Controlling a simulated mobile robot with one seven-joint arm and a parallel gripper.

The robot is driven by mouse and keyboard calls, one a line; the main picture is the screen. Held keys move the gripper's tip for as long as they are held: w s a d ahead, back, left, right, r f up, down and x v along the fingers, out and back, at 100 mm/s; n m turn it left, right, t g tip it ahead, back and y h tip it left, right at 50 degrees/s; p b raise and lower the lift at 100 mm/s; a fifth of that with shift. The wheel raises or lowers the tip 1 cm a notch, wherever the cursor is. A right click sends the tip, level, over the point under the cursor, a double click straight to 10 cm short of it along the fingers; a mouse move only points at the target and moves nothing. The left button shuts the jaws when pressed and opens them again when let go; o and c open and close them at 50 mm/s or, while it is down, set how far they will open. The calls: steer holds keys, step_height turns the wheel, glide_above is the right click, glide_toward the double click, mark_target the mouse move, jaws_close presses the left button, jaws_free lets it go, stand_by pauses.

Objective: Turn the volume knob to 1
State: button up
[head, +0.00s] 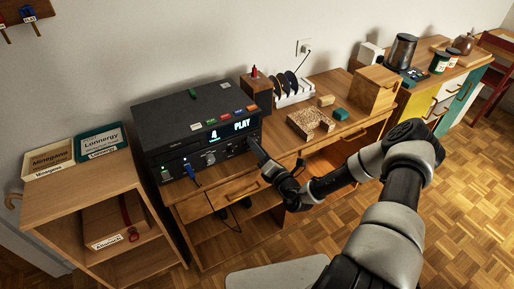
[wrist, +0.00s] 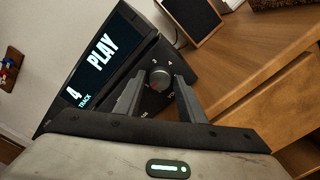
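The black player (head: 165,131) stands on the wooden desk, its lit display (head: 228,130) reading "4" and "PLAY". The display also shows tilted in the wrist view (wrist: 97,58), with "TRACK" under the 4. In the head view my gripper (head: 256,151) hides the knob.
A blue plug with a cable (head: 190,172) sticks out of the player's front at left. A dark wooden speaker box (head: 257,92), a disc rack (head: 291,92) and a cork block (head: 310,123) stand to the right. The floor in front is partly clear.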

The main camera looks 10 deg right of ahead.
steer(key=shift+o, duration=0.9)
steer(key=v, duration=1.7)
steer(key=shift+s, duration=0.2)
steer(key=shift+r, duration=0.1)
